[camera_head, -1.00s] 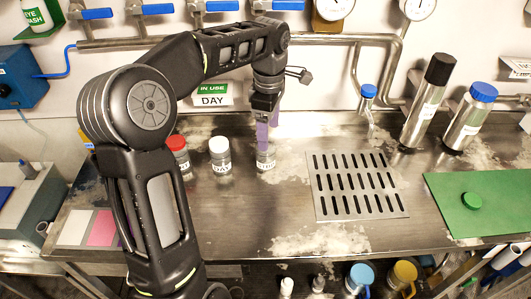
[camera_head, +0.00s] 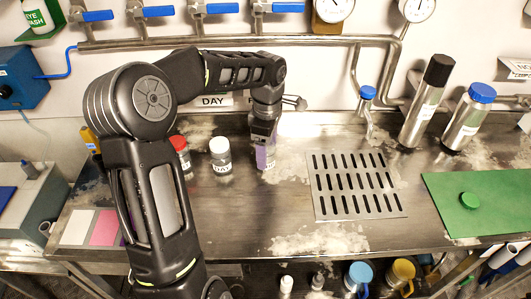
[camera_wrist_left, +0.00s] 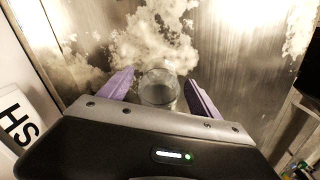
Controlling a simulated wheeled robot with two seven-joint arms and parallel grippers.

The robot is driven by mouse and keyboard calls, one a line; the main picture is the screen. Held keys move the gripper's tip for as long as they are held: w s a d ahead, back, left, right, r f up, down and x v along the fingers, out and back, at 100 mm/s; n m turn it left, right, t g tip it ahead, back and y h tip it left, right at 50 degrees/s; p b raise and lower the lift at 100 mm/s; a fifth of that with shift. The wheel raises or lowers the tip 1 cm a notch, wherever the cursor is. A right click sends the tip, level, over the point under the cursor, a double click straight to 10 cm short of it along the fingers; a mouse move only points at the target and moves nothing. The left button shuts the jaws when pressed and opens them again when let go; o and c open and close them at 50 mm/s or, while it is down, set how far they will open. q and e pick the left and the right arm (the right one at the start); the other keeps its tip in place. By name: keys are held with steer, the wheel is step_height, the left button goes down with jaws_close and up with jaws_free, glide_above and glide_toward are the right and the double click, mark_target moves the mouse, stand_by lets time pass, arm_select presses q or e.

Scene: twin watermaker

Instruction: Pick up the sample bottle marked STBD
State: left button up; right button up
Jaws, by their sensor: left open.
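A clear glass bottle (camera_wrist_left: 158,90) stands upright on the steel counter; its label cannot be read now, so I cannot tell its marking. My left gripper (camera_head: 265,155) points down over it, with purple fingers on either side. In the left wrist view the left gripper (camera_wrist_left: 160,93) is open, and the bottle sits between the fingers with gaps beside it. In the head view the fingers hide most of this bottle. Left of it stand a white-capped bottle (camera_head: 220,155) with a label that seems to read DAY, and a red-capped bottle (camera_head: 180,152), partly behind my arm.
A slotted drain plate (camera_head: 357,185) lies right of the gripper, below a blue-topped tap (camera_head: 367,97). Two steel flasks (camera_head: 427,103) (camera_head: 468,117) and a green mat (camera_head: 490,215) are farther right. Blue-handled valves (camera_head: 217,8) and pipes line the wall behind.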

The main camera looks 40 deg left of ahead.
arm_select(q)
steer(key=shift+f, duration=0.55)
steer(key=shift+c, duration=0.5)
steer(key=c, duration=1.3)
steer(key=shift+r, duration=0.1)
step_height(320, 180, up, 10)
steer(key=shift+f+b, duration=0.1)
steer(key=shift+b, duration=0.5)
